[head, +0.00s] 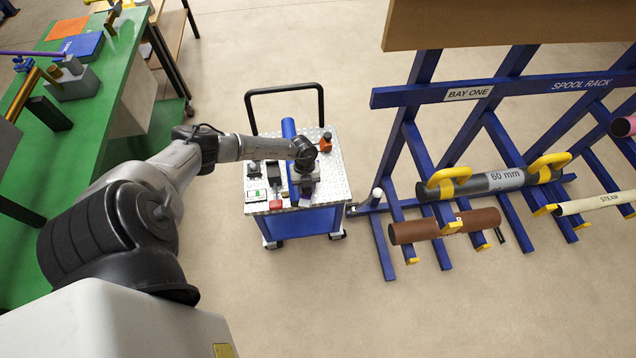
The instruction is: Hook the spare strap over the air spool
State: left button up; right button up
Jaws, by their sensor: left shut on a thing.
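My left gripper (304,186) is over the near part of a wheeled cart, pointing down. It is shut on what looks like a blue tube (289,128) lying lengthwise on the cart top; the arm hides much of the tube and the contact. No air label is readable on any spool, so I cannot tell which is the air spool. Yellow straps (447,178) and (550,166) hook over a dark grey spool (487,183) marked 60 mm on the rack. I cannot make out a loose spare strap. My right gripper is not in view.
The cart (338,178) also carries a red item (276,205), an orange item (325,144) and small devices. The blue spool rack (420,95) stands right, with a brown spool (445,226) and a white STEAM spool (595,203). A green bench (105,85) is left. Floor lies between.

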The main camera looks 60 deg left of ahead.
pick_arm(q)
jog(key=shift+a, duration=0.1)
dwell(0.3)
jog(key=shift+s+a, duration=0.7)
jog(key=shift+s+a+p, duration=0.35)
jog(key=shift+s+a, duration=0.4)
jog(key=shift+a, duration=0.1)
jog(key=shift+s+a+b, duration=0.15)
jog(key=shift+s+a, duration=0.1)
jog(key=shift+a, duration=0.4)
jog(key=shift+s+a+b, duration=0.15)
jog(key=shift+s+a, duration=0.1)
jog(key=shift+a, duration=0.35)
jog(key=shift+s+a, duration=0.35)
jog(key=shift+a, duration=0.55)
